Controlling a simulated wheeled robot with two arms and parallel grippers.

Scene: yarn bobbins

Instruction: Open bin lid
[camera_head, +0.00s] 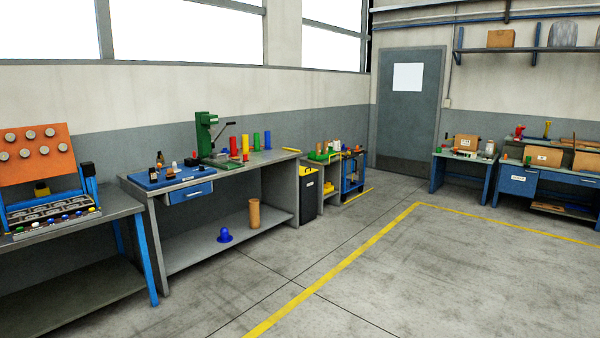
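A dark bin (309,198) with a yellow label stands on the floor between the long grey workbench and a smaller bench to its right. The bin is far from me, near the back left wall. Neither of my grippers is in view.
The long workbench (232,163) carries a green press (206,134) and coloured bobbins. Another bench (75,285) is at the near left. Blue benches (515,181) stand at the back right. The floor (400,270) with yellow lines is clear.

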